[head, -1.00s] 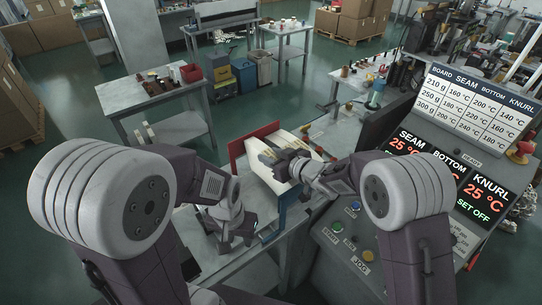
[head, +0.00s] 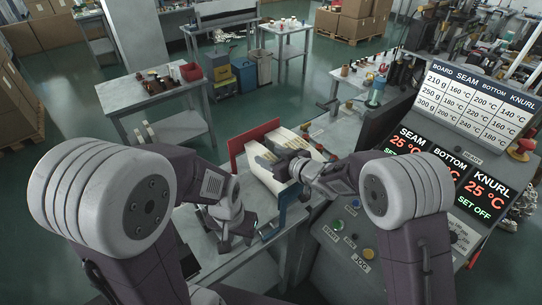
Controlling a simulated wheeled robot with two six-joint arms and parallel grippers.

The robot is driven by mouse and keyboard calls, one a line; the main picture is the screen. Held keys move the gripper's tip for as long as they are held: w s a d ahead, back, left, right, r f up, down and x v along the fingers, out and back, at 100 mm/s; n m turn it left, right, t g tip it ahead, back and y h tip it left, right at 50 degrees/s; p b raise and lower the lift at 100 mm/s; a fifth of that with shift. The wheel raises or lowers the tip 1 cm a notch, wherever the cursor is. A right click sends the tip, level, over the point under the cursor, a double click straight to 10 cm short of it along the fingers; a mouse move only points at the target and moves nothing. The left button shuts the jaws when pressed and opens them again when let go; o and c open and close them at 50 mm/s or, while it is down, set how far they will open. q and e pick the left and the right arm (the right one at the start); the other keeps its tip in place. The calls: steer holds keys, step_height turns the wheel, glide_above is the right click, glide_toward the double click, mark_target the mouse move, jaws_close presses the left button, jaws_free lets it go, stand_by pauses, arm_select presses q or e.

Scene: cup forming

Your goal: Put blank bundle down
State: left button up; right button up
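Cream-white paper blanks (head: 259,175) stand in a holder with a red plate (head: 250,144) at its back, in the middle of the head view. My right gripper (head: 268,163) reaches in from the right and is down among the blanks. Its dark fingers are partly hidden, and I cannot tell whether they are closed on a bundle. My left gripper (head: 234,243) points down over the grey bench in front of the holder. Its fingers are small and dark, so its opening is unclear.
The control panel (head: 345,235) with buttons and lit displays stands close on the right. A grey side table (head: 153,93) with small items is at the back left. Green floor is free between them.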

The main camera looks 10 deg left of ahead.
steer(key=shift+r, duration=0.2)
steer(key=shift+w+r+p, duration=0.1)
steer(key=shift+r+p, duration=0.55)
arm_select(q)
steer(key=shift+w+b, duration=0.1)
steer(key=shift+b, duration=0.5)
arm_select(e)
steer(key=v, duration=0.3)
steer(key=shift+d+f, duration=0.15)
steer(key=shift+f, duration=0.05)
steer(key=v, duration=0.8)
steer(key=shift+s+d+r, duration=0.15)
steer(key=shift+s+r, duration=0.1)
steer(key=shift+s, duration=0.1)
